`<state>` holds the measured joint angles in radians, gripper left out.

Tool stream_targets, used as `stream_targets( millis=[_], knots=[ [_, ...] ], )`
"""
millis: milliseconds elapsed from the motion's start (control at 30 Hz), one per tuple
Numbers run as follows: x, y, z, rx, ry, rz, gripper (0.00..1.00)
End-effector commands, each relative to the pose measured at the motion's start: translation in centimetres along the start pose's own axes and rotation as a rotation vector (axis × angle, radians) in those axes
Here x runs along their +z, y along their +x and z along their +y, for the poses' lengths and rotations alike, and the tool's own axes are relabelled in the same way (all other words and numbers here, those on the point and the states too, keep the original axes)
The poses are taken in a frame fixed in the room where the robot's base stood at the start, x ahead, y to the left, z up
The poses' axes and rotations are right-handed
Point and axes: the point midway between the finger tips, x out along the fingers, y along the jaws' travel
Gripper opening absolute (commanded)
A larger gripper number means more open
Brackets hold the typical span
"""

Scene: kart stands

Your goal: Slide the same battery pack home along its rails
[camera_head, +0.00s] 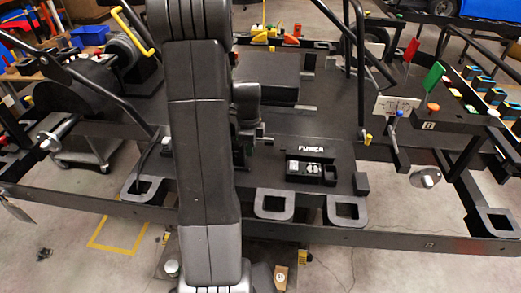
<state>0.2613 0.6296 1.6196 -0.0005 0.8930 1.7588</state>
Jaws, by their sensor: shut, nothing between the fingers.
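My arm rises through the middle of the head view and hides part of the kart behind it. My gripper (264,139) shows just right of the arm, small and dark over the black deck. It looks shut, with nothing seen in it. A wide, flat black box (268,83), which looks like the battery pack, lies on the deck behind my gripper and apart from its tips. Its left end is hidden by my arm. A thin light strip, perhaps a rail (305,108), shows at its front right. I cannot tell how far along the rails the pack sits.
A black panel with white lettering (312,150) and a small module (311,172) lie right of my gripper. Black frame tubes (361,70) rise to the right. Red (411,50) and green (433,75) flags stand farther right. A long side beam (390,237) crosses the front.

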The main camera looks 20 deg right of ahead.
Motion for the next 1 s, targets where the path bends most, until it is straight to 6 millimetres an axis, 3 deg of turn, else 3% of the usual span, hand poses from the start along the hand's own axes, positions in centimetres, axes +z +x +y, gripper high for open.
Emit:
stream_targets(
  millis=[133, 533, 667, 833, 1000],
  knots=[
    [1.6, 0.0, 0.0, -0.001, -0.001, -0.001, 0.0],
    [1.8, 0.0, 0.0, -0.002, 0.001, -0.003, 0.0],
    [1.0, 0.0, 0.0, -0.002, 0.0, -0.003, 0.0],
    [-1.5, 0.0, 0.1, 0.0, 0.0, -0.002, 0.0],
    [-1.4, -4.1, 0.0, -0.007, -0.007, -0.003, 0.0]
  ],
)
